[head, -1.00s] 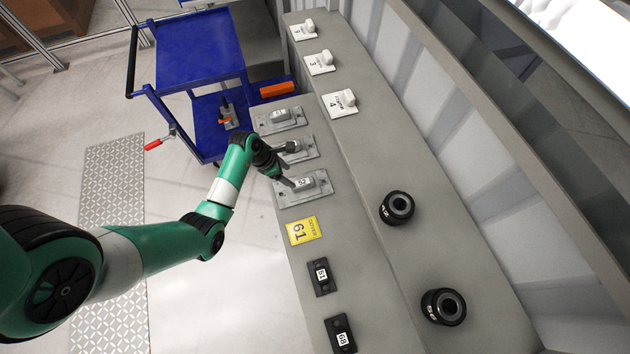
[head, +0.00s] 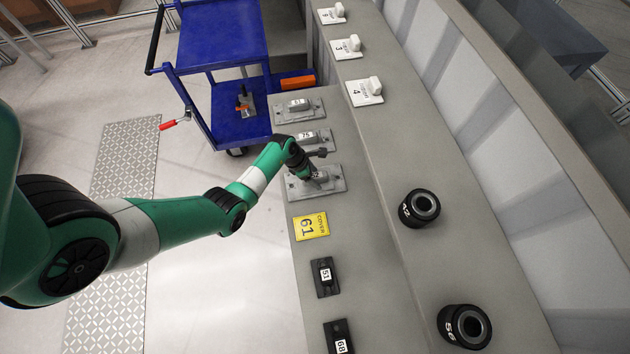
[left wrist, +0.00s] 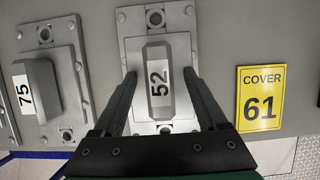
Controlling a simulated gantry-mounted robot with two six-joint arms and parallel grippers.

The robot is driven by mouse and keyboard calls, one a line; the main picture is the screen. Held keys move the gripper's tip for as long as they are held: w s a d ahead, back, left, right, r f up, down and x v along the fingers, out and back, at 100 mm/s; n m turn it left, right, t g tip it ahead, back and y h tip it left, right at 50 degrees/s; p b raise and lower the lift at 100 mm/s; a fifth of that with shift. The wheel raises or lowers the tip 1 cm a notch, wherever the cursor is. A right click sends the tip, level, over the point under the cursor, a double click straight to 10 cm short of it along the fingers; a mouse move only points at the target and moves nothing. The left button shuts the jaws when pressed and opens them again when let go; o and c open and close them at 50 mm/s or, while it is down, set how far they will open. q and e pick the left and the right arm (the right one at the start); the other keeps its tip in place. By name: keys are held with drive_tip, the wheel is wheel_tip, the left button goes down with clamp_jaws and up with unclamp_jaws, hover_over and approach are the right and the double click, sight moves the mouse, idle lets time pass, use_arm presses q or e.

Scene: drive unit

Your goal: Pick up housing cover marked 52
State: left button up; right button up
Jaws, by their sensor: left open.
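The housing cover marked 52 (left wrist: 158,80) is a grey metal plate with a raised block that bears a white "52" label. It lies on the grey bench, and in the head view (head: 334,184) my gripper partly hides it. My left gripper (left wrist: 168,82) is open over it, with one finger on each side of the raised block. I cannot tell whether the fingers touch the block. In the head view my left gripper (head: 314,176) points down at the cover. My right gripper is not in view.
A similar cover marked 75 (left wrist: 38,88) lies close on the left in the wrist view. A yellow sign "COVER 61" (left wrist: 261,98) is on the right. Black parts marked 51 (head: 325,277) and 68 (head: 339,338) lie further along the bench. A blue cart (head: 222,45) stands behind.

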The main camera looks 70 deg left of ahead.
use_arm(q)
drive_tip(key=shift+f, duration=0.15)
drive_tip(key=shift+c, duration=0.2)
clamp_jaws()
drive_tip(key=shift+w, duration=0.1)
idle(1.1)
